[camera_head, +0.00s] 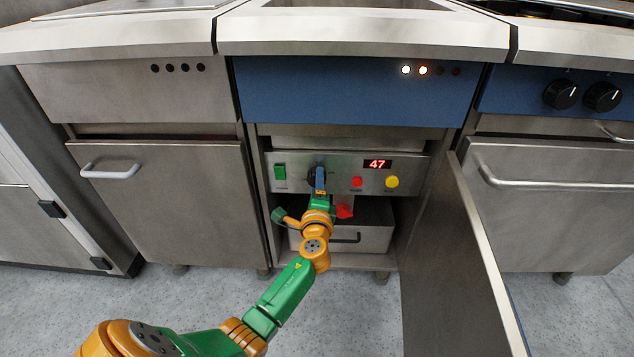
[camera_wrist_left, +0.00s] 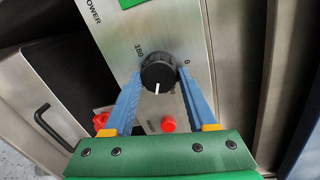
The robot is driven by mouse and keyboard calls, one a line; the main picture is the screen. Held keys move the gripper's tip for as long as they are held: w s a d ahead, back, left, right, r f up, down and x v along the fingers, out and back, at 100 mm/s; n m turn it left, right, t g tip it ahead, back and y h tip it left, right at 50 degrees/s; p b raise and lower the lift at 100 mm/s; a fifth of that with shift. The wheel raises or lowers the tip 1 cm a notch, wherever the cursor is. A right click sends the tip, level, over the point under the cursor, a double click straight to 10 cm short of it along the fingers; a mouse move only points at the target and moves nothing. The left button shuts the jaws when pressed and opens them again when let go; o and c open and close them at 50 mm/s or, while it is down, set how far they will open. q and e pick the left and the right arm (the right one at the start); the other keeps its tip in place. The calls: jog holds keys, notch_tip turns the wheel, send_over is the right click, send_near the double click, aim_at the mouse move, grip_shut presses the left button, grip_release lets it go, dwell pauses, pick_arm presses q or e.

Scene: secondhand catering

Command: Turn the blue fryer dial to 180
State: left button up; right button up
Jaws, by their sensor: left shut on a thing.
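The fryer dial (camera_head: 311,175) is a black knob on the steel control panel (camera_head: 405,162) inside the blue-fronted fryer (camera_head: 330,92). My left gripper (camera_head: 320,180) reaches it from the front and hides part of it. In the left wrist view my left gripper (camera_wrist_left: 158,82) is shut on the dial (camera_wrist_left: 158,68), one blue finger at each side. The white pointer line points toward the bottom of that picture. The mark 180 is printed upper left of the dial and 0 upper right. The red display (camera_head: 377,164) reads 47. My right gripper is not in view.
A green switch (camera_head: 280,172) is left of the dial; a red button (camera_head: 357,182) and a yellow button (camera_head: 392,182) are right. A red handle (camera_head: 344,211) sits below. The cabinet door (camera_head: 455,260) stands open at the right. Two lights glow on the blue front.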

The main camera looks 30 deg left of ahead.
pick_arm(q)
jog(key=m+p, duration=0.1)
jog(key=m, duration=0.7)
jog(key=m+p, duration=0.2)
jog(key=m, duration=0.6)
jog(key=m+y+p, duration=0.1)
jog(key=m+p, duration=0.1)
jog(key=m, duration=0.6)
jog(key=shift+f+t, duration=0.25)
jog(key=shift+t, duration=0.15)
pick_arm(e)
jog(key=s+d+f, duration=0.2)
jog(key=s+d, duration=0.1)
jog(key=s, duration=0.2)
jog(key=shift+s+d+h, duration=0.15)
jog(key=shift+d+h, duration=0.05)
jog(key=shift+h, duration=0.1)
pick_arm(q)
jog(key=shift+a+m, duration=0.1)
jog(key=shift+m, duration=0.4)
jog(key=o, duration=1.1)
jog(key=shift+c, duration=0.2)
jog(key=o, duration=0.3)
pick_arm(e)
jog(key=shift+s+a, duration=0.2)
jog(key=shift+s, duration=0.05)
